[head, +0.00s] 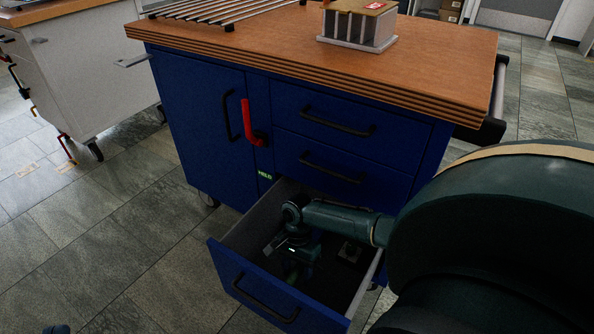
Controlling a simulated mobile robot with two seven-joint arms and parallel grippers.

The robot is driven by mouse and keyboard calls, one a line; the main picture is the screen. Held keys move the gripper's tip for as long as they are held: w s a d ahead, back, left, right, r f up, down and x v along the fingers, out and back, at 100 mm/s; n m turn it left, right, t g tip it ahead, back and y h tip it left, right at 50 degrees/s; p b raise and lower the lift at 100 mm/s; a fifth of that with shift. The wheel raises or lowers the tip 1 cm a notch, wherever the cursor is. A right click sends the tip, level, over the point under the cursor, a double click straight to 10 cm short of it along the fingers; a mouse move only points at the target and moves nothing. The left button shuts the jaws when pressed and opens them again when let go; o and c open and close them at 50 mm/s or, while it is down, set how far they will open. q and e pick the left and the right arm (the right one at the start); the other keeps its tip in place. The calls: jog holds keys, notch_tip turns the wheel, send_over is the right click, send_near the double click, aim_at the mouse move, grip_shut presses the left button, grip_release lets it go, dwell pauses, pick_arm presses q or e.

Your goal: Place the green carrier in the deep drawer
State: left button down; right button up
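The blue cabinet's deep bottom drawer (225,263) is pulled open, with its grey side walls showing. My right arm comes in from the right, and its wrist bends down into the drawer. My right gripper (292,250) is low inside the drawer, in dark shadow, and its fingers are too dark to tell open from shut. A dark shape lies around and below it, but I cannot tell whether this is the green carrier. A small block-like thing (349,251) sits in the drawer to the right of the gripper. My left gripper is not clearly in view.
The wooden cabinet top (300,50) bears a metal rack (215,8) and a finned block (357,24). Two shut drawers (325,120) are above the open one. A white cart (90,75) stands far left; the floor between is clear.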

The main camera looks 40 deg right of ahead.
pick_arm(q)
jog(key=shift+f, duration=0.1)
pick_arm(e)
jog(key=shift+r, duration=0.15)
pick_arm(q)
jog(key=shift+s+a+m+y+p, duration=0.25)
jog(key=shift+a+m+y+p, duration=0.35)
jog(key=shift+p, duration=2.2)
pick_arm(e)
jog(key=v, duration=1.2)
pick_arm(q)
jog(key=shift+d, duration=0.1)
